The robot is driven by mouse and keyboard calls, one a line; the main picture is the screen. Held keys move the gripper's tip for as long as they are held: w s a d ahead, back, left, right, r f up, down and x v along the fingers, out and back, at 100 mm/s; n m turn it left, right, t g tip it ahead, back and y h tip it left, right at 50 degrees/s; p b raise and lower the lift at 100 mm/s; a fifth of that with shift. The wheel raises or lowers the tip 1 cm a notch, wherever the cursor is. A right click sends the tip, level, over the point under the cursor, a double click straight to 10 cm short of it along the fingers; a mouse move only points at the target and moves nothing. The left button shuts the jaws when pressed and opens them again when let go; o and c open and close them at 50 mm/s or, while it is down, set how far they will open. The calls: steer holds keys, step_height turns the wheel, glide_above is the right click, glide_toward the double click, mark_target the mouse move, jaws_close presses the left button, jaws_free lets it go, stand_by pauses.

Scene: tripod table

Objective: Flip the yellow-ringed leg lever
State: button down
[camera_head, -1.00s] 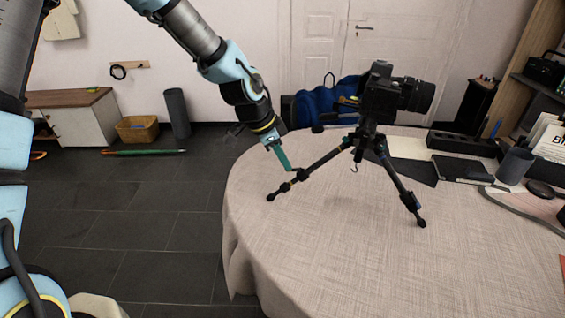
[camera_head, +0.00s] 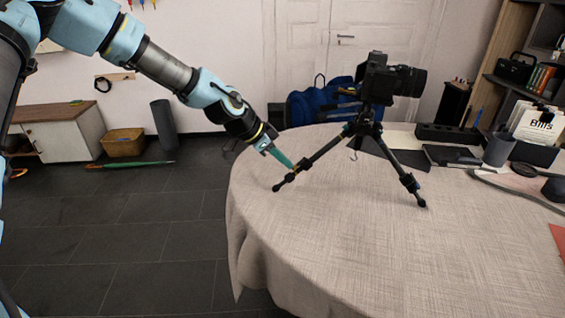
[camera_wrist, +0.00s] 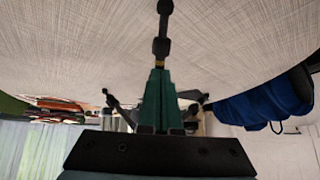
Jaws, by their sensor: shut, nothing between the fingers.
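A black tripod (camera_head: 327,147) stands upright on the round, cloth-covered table (camera_head: 340,240) with a black camera (camera_head: 390,80) on top. Its left leg slants down toward the table's left edge. My gripper (camera_head: 292,166) is shut, its teal fingers pointing down at the lower clamps of that leg. In the wrist view the fingertips (camera_wrist: 160,67) meet the leg's outline just below a black clamp (camera_wrist: 162,46). A small yellow band (camera_wrist: 160,63) shows there. The fingers hide part of the leg, and I cannot tell whether they touch the lever or how it is set.
The right leg (camera_head: 405,180) stands farther along the table. Dark boxes (camera_head: 448,133), a cup (camera_head: 499,149) and papers lie at the back right. A blue bag (camera_head: 325,103) is behind the table. The front of the table is clear.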

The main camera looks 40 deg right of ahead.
steer(key=shift+s+d, duration=0.1)
steer(key=shift+s+d+r, duration=0.2)
steer(key=shift+s+d, duration=0.05)
steer(key=shift+d, duration=0.3)
steer(key=shift+a, duration=0.1)
